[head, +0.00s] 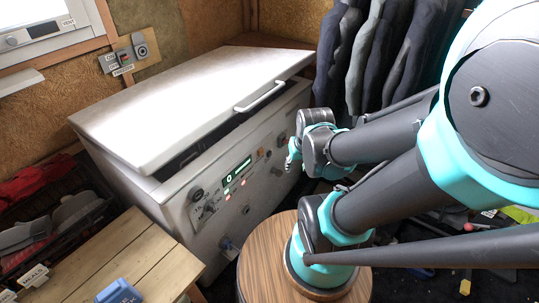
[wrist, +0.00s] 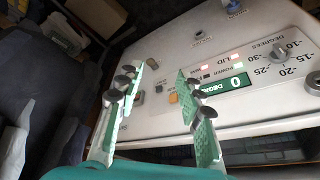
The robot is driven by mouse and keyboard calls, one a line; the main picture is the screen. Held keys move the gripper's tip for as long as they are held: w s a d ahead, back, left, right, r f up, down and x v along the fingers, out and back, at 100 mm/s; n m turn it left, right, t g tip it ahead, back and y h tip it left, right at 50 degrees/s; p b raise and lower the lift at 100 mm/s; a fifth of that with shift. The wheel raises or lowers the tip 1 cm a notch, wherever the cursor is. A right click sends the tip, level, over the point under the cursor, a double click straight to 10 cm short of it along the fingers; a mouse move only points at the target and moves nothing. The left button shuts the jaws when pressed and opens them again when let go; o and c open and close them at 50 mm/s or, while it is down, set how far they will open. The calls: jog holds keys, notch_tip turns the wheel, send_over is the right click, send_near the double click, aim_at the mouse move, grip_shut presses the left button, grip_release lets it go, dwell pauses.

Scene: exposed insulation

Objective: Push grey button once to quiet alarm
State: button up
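The control panel (head: 226,183) is the white front face of a large chest with its lid slightly raised. It also fills the right of the wrist view (wrist: 245,120), upside down. There, a small grey button (wrist: 158,88) shows between my fingers, beside an orange button (wrist: 173,98). A darker grey-green square (wrist: 139,97) sits near the left finger, partly hidden; I cannot tell what it is. My gripper (wrist: 156,78) is open and empty, its two green fingers apart in front of the panel. In the head view my gripper (head: 292,155) is near the panel's right end; contact cannot be told.
The green display (wrist: 221,87) reads 0, with a degrees dial (wrist: 278,52) nearby. The lid handle (head: 262,95) juts out above the panel. Dark jackets (head: 372,50) hang behind my arm. A round wooden stool (head: 262,250) and a wooden box (head: 125,255) stand in front.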

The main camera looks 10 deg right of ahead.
grip_shut()
dwell(1.2)
